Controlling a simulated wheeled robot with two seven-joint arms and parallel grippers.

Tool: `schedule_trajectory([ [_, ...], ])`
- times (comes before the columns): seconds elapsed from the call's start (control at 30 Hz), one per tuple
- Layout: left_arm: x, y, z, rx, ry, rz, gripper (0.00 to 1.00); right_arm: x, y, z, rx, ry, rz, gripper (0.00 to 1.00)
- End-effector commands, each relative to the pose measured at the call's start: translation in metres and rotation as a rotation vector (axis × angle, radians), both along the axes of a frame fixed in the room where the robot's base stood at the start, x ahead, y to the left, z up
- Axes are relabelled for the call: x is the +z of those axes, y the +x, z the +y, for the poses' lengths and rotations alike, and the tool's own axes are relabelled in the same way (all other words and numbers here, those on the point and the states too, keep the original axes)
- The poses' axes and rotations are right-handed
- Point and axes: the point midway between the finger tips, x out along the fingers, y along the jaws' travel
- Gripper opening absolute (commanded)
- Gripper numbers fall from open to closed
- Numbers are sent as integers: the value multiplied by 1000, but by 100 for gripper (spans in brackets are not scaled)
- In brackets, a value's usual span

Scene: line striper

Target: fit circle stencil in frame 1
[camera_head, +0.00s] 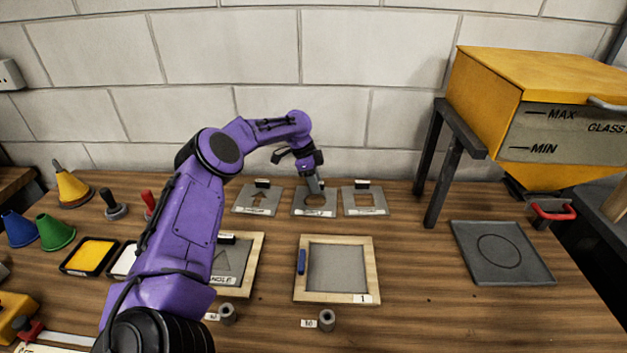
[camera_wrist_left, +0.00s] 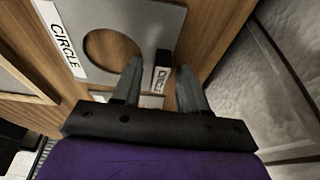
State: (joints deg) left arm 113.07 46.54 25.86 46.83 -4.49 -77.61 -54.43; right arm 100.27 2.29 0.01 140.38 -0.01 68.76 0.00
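The circle stencil (camera_head: 299,206) is a grey plate with a round hole, lying at the back of the table between two other stencils. It also shows in the left wrist view (camera_wrist_left: 145,20), with its CIRCLE label and a black upright tab (camera_wrist_left: 162,58). My left gripper (camera_head: 315,187) points down over its back part. In the left wrist view its two fingers (camera_wrist_left: 160,76) are apart, with the tab between them; contact cannot be told. Frame 1 (camera_head: 369,267) is a wooden frame labelled 1 around a grey panel, with a blue piece on its left side. My right gripper is out of view.
An arrow stencil (camera_head: 244,203) and a square-hole stencil (camera_head: 350,208) flank the circle one. Another wooden frame (camera_head: 258,255) holding a stencil is partly behind my left arm. A yellow hopper (camera_head: 485,95) on a dark stand and a grey plate (camera_head: 470,240) are at right.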

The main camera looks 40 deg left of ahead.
Motion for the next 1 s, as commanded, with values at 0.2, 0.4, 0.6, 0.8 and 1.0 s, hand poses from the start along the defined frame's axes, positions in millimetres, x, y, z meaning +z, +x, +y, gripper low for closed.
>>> schedule_trajectory([
  [0.2, 0, 0, 0, 0, -1, 1, 39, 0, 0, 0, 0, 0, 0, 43],
  [0.4, 0, 0, 0, 0, 0, 0, 0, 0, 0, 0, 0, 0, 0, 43],
  [0.6, 7, 0, 0, 0, 0, 0, 0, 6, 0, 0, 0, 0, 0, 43],
  [0.8, 22, 0, 0, 0, 1, -1, 0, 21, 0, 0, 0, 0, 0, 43],
  [1.0, 36, 0, 0, 0, 1, -1, 0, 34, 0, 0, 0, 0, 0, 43],
])
